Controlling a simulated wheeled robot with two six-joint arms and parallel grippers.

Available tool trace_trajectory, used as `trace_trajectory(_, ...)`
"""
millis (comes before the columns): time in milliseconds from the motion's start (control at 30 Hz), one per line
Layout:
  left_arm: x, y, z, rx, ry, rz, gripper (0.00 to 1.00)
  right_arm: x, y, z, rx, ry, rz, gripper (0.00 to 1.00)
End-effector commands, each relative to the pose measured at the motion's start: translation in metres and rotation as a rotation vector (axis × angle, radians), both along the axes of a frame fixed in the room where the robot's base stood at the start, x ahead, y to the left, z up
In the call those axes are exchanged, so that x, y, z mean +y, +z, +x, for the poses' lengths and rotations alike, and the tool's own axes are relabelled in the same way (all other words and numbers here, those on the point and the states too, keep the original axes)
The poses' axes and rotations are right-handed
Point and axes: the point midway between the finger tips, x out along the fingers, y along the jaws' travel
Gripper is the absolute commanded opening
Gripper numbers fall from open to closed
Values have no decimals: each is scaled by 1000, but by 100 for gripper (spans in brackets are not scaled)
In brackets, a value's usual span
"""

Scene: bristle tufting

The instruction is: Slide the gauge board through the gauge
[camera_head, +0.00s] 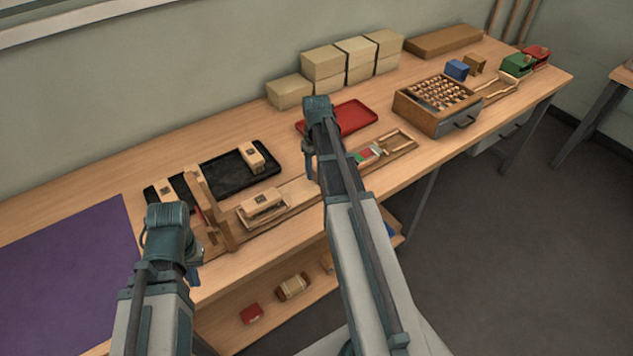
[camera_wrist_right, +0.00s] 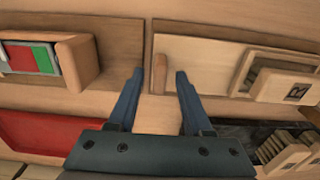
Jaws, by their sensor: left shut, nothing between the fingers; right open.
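The gauge board (camera_head: 297,191) is a pale flat plank lying along the bench; it also shows in the right wrist view (camera_wrist_right: 198,55). Its left part in the head view bears a frame holding a pale block with a dark mark (camera_head: 262,202). A short wooden peg (camera_wrist_right: 160,73) stands at its other end. The gauge (camera_head: 222,212) looks like an upright wooden gate, left of the block. My right gripper (camera_wrist_right: 157,78) is open, its fingers on either side of the peg with gaps. My left gripper (camera_head: 193,272) is shut and empty, near the bench's front edge.
A black tray (camera_head: 225,178) with similar blocks lies behind the board. A red tray (camera_head: 352,118) and a holder with red and green pieces (camera_wrist_right: 78,58) are near my right gripper. A purple mat (camera_head: 70,265) covers the left end. Boxes (camera_head: 322,62) stand at the back.

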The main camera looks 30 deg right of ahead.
Motion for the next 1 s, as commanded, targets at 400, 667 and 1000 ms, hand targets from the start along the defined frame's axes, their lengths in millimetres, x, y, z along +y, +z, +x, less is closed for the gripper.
trace_trajectory(400, 0, -19, 0, 0, 0, 0, 0, 0, -19, 0, 0, 0, 0, 50)
trace_trajectory(667, 0, -19, 0, 0, 0, 0, 0, 0, -19, 0, 0, 0, 0, 18)
trace_trajectory(1000, 0, -19, 0, 0, 0, 0, 0, 0, -19, 0, 0, 0, 0, 0)
